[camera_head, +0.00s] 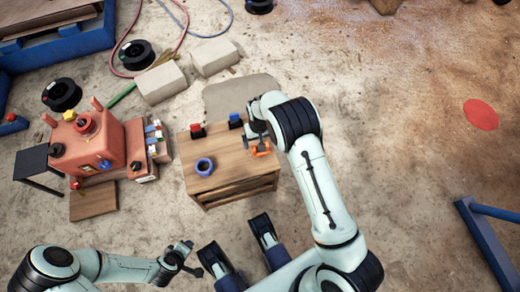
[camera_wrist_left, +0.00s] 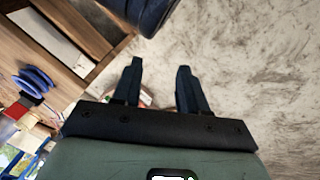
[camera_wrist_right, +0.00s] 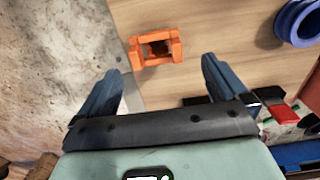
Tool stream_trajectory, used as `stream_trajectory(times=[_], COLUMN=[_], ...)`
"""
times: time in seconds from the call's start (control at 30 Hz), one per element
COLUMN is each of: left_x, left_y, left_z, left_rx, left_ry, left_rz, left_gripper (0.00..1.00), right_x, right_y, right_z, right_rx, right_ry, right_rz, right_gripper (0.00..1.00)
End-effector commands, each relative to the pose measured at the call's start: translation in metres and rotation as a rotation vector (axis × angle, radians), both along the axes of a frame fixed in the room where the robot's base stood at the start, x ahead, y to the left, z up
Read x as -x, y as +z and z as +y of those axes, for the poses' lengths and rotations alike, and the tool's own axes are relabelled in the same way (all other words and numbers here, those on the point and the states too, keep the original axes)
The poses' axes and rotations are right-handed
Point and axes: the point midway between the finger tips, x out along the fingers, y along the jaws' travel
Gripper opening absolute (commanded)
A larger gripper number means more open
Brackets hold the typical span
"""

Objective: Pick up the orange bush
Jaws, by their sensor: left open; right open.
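The orange bush (camera_head: 262,150) lies on the right part of the small wooden table (camera_head: 215,178). In the right wrist view the orange bush (camera_wrist_right: 155,50) is a blocky orange piece with a dark opening, lying on the table top (camera_wrist_right: 215,30) close to its edge. My right gripper (camera_wrist_right: 155,75) is open and empty, and its fingers point towards the bush, which appears just beyond the fingertips and between them. In the head view my right gripper (camera_head: 257,137) is over the table beside the bush. My left gripper (camera_wrist_left: 157,65) is open and empty, away from the table.
A blue ring (camera_head: 204,167) sits on the table left of the bush. A red and black piece (camera_head: 197,131) and a blue and black piece (camera_head: 235,121) are at the table's far edge. An orange-red machine (camera_head: 88,145) stands to the left.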

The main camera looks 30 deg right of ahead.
Motion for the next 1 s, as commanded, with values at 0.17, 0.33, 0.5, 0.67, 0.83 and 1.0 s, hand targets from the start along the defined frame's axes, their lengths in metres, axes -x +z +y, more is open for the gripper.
stream_trajectory(times=[0.17,0.33,0.5,0.67,0.83,1.0], left_x=[0.012,0.03,0.034,0.034,0.033,0.033], left_y=[-0.016,-0.032,-0.033,-0.033,-0.033,-0.033], left_z=[0.003,0.005,0.006,0.006,0.006,0.006], left_rx=[0.001,0.004,0.005,0.005,0.005,0.004], left_ry=[0.003,0.006,0.006,0.006,0.007,0.007], left_rz=[0.041,0.102,0.116,0.115,0.114,0.113], left_gripper=[0.43,0.43,0.43,0.43,0.43,0.43], right_x=[0.001,0.002,0.001,0.001,0.001,0.001], right_y=[-0.022,-0.047,-0.051,-0.05,-0.049,-0.049], right_z=[-0.004,-0.005,-0.005,-0.005,-0.005,-0.005], right_rx=[0.0,-0.001,-0.001,0.0,0.0,0.0], right_ry=[-0.001,0.0,0.0,0.0,0.0,0.0], right_rz=[0.002,0.003,0.0,0.0,-0.001,0.0], right_gripper=[1.0,1.0,1.0,0.8,0.36,0.36])
